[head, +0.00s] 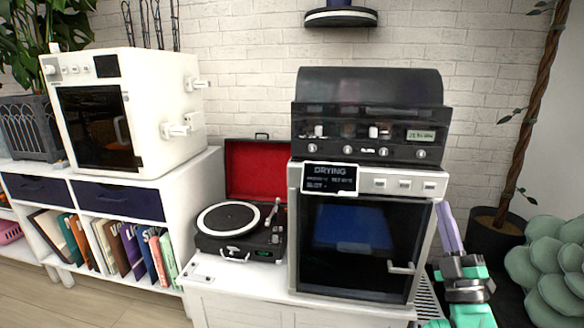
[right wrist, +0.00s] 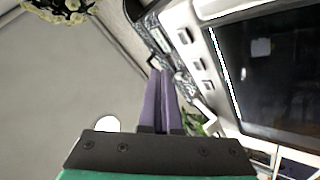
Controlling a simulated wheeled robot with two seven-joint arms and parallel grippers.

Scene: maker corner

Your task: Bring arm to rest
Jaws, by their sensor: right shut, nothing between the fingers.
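My right gripper (head: 443,208) is at the right of the head view, its purple fingers pointing up beside the right edge of the white drying machine (head: 432,186). In the right wrist view the two purple fingers (right wrist: 160,76) lie together, shut with nothing between them. Whether the fingers touch the machine is hard to tell. The machine's dark glass door (head: 352,250) is closed, and its display reads "DRYING". My left gripper is not in view.
A black device (head: 368,120) sits on top of the machine. An open red-lined record player (head: 240,222) stands to its left, and a white boxy machine (head: 160,110) farther left. A potted trunk (head: 497,225) and a green plant (head: 550,265) crowd the right side.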

